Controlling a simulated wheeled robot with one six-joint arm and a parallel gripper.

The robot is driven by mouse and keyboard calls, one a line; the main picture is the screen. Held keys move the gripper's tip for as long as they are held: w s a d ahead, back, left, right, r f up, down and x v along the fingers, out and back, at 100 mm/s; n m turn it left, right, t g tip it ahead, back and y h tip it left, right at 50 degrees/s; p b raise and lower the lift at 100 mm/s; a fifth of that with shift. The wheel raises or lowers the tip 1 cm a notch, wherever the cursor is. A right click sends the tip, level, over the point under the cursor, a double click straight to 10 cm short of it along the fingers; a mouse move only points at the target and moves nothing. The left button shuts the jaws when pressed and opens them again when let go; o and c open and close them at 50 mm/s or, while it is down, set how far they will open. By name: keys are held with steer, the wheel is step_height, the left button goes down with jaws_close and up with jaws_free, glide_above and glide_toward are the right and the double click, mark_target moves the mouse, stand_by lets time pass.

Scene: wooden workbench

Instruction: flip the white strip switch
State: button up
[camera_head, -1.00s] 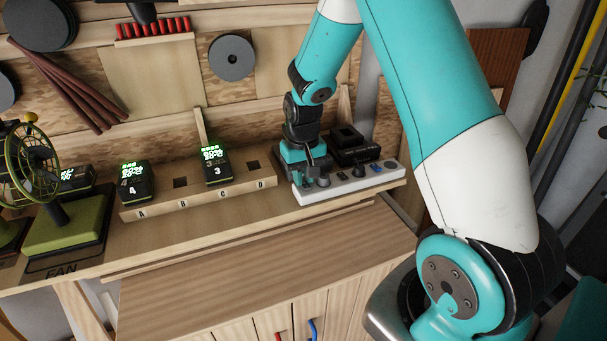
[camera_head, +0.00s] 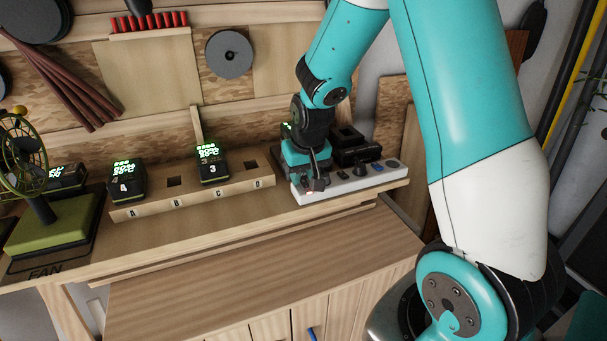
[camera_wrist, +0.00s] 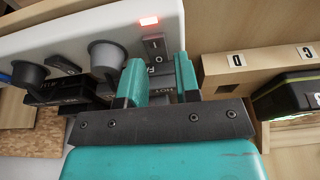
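The white power strip (camera_head: 348,183) lies along the right end of the bench shelf. It also crosses the upper left of the wrist view (camera_wrist: 85,25). Near its end is a dark rocker switch (camera_wrist: 154,46) marked I and O, beside a lit red lamp (camera_wrist: 148,20). I cannot tell which side of the rocker is pressed. My gripper (camera_head: 317,184) is over the left part of the strip. In the wrist view its two teal fingers (camera_wrist: 160,78) are apart with nothing held between them, just below the switch. I cannot tell whether a fingertip touches it.
Grey round plugs (camera_wrist: 105,53) and another rocker (camera_wrist: 64,65) sit farther along the strip. Black chargers (camera_head: 349,148) stand behind it. Left of it is a wooden block (camera_head: 195,197) lettered A to D, holding batteries 4 (camera_head: 125,183) and 3 (camera_head: 212,167). A green fan (camera_head: 48,225) stands far left.

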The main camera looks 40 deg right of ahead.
steer(key=b+v, duration=0.2)
steer(key=v, duration=1.5)
steer(key=shift+r+b, duration=0.2)
steer(key=shift+b, duration=0.15)
steer(key=shift+s+a+f, duration=0.1)
steer(key=shift+a, duration=0.05)
steer(key=s+a+f+n+g+y+b, duration=0.1)
steer(key=s+a+f+n+y, duration=0.1)
steer(key=s+a+n, duration=0.3)
steer(key=s+a+f+n+g+y+b, duration=0.1)
steer(key=s+a+f+n+y, duration=0.2)
steer(key=s+a, duration=1)
steer(key=a+f+n, duration=0.2)
steer(key=a, duration=0.1)
steer(key=shift+s+g, duration=0.4)
steer(key=shift+a, duration=0.1)
